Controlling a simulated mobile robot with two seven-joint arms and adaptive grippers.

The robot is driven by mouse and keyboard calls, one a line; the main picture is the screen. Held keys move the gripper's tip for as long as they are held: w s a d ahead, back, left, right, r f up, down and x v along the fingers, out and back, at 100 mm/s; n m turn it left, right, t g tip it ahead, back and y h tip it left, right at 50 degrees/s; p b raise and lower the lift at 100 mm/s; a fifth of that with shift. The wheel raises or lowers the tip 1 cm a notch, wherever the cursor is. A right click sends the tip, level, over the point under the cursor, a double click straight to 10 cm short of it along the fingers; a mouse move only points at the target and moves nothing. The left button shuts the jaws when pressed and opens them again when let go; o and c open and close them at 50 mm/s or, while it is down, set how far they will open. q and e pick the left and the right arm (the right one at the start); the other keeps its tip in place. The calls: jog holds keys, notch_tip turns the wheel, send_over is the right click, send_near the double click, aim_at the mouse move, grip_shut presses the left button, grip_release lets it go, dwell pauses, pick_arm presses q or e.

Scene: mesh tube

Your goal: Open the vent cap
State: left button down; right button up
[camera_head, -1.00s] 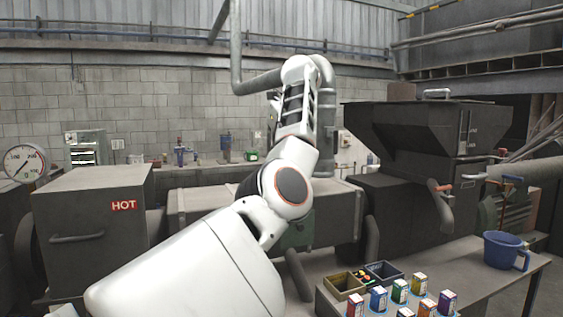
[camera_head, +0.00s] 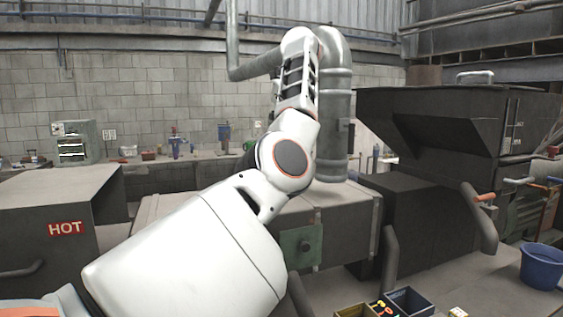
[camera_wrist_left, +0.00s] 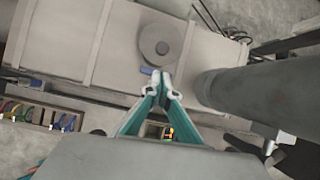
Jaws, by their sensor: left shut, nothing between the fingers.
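A round grey disc with a small darker knob at its centre, which looks like the vent cap (camera_wrist_left: 162,42), lies on top of the long ridged metal box (camera_wrist_left: 105,45) in the left wrist view. My left gripper (camera_wrist_left: 163,80) is shut and empty, its fingertips just below the disc in that picture. I cannot tell the height gap between them. In the head view the same box (camera_head: 345,215) sits behind my raised left arm, which hides the disc and the left gripper. My right gripper is in neither view.
A thick vertical pipe (camera_head: 334,100) rises from the box; it also shows right of the gripper in the wrist view (camera_wrist_left: 255,92). A box marked HOT (camera_head: 50,195) stands left, a dark hopper (camera_head: 440,115) right. A blue bucket (camera_head: 543,268) and small bins (camera_head: 410,302) are front right.

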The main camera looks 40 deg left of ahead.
pick_arm(q)
jog(key=x, duration=0.9)
jog(key=shift+a+f+p, duration=0.15)
jog(key=shift+f+p, duration=0.15)
jog(key=shift+f, duration=0.05)
jog(key=shift+r, duration=0.1)
